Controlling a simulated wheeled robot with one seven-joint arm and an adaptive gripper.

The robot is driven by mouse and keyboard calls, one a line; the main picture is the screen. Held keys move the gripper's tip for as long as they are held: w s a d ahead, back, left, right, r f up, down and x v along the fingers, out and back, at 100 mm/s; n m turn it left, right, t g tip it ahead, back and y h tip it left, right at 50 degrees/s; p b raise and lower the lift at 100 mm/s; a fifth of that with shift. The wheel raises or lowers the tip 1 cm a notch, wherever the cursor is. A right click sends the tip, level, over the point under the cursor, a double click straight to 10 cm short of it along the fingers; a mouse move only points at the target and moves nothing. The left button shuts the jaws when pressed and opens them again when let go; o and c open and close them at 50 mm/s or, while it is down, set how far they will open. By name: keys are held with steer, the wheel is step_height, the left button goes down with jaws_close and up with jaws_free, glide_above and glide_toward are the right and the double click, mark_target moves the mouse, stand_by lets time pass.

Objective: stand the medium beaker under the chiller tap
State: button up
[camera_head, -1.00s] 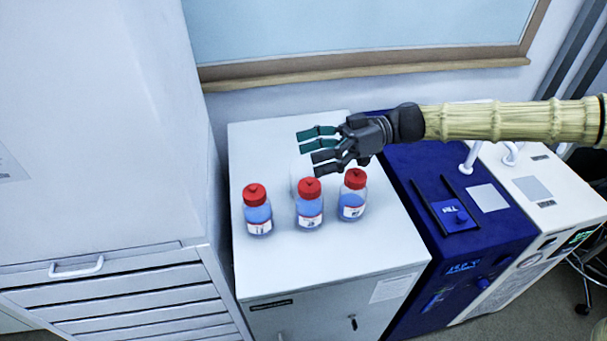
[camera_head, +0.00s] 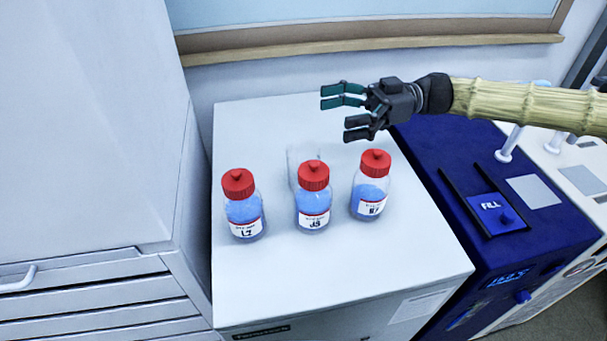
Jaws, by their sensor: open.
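A clear glass vessel (camera_head: 303,157), likely the beaker, stands on the white cabinet top, partly hidden behind the middle red-capped bottle. Its outline is faint and its size is hard to judge. My gripper (camera_head: 337,114) is open and empty, pointing left, above the back of the cabinet, up and to the right of the vessel in the picture. The blue chiller (camera_head: 450,155) stands right of the cabinet. Its white tap (camera_head: 508,143) rises behind a pad marked FILL (camera_head: 487,207), which lies between two dark rails. The pad bears no vessel.
Three red-capped bottles of blue contents, left (camera_head: 243,207), middle (camera_head: 313,200) and right (camera_head: 371,188), stand in front of the vessel on the cabinet top (camera_head: 360,262). A tall grey cabinet (camera_head: 85,130) borders the left. A white machine (camera_head: 580,170) stands right of the chiller.

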mark_target(302, 152)
steer(key=f, duration=0.5)
steer(key=f+p, duration=0.1)
steer(key=f, duration=0.2)
steer(key=shift+a, duration=0.3)
steer(key=shift+p+x, duration=0.45)
steer(key=shift+x, duration=2.95)
steer(key=shift+f, duration=0.1)
steer(key=c, duration=1.6)
steer(key=shift+o, duration=0.2)
